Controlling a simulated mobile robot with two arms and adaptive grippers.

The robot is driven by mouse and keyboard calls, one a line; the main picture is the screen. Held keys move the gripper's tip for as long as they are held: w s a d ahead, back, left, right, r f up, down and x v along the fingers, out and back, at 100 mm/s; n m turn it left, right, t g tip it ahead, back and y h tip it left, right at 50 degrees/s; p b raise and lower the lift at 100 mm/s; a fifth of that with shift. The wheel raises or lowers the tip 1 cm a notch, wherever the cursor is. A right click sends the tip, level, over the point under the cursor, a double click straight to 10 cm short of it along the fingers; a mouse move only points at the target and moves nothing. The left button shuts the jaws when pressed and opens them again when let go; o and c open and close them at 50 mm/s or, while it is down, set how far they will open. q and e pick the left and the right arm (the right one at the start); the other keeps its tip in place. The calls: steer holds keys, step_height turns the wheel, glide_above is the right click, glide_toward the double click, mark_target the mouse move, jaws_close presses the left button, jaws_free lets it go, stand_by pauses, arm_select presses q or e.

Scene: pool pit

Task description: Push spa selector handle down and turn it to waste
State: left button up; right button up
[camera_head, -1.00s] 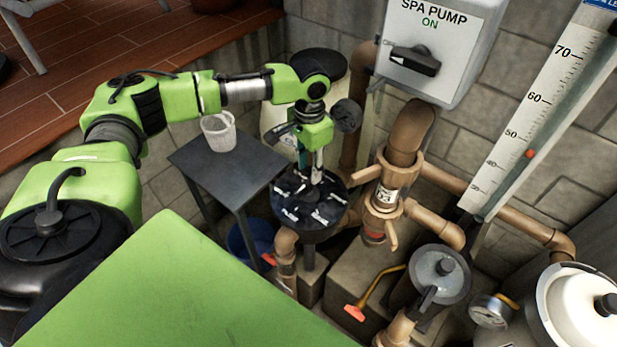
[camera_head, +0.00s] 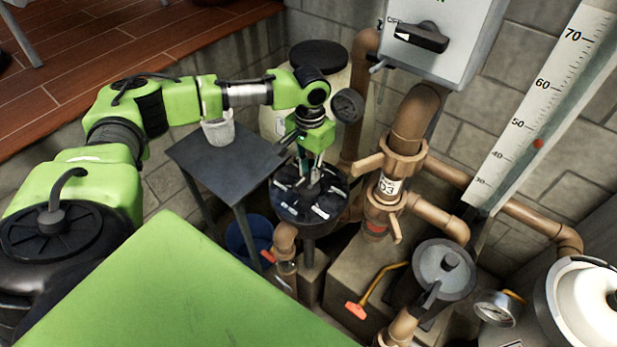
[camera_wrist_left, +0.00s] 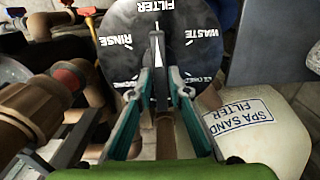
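The spa selector (camera_head: 284,207) is a round black dial with white labels, below my left gripper in the head view. In the left wrist view the dial (camera_wrist_left: 115,35) reads FILTER, RINSE and WASTE, with other labels partly hidden. Its narrow handle (camera_wrist_left: 157,58) lies in line with FILTER. My left gripper (camera_wrist_left: 159,75) is open, with its two teal-edged fingers on either side of the handle's near end. I cannot tell whether they touch it. In the head view the left gripper (camera_head: 310,180) points down at the dial. My right gripper is not in view.
A small dark table (camera_head: 215,168) with a white basket (camera_head: 218,128) stands left of the dial. Brown pipes and a valve (camera_head: 385,195) stand close on its right. The spa pump switch box (camera_head: 450,45) is above right. A sand filter tank (camera_wrist_left: 265,115) is beside the dial.

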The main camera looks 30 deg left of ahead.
arm_select(q)
jaws_close()
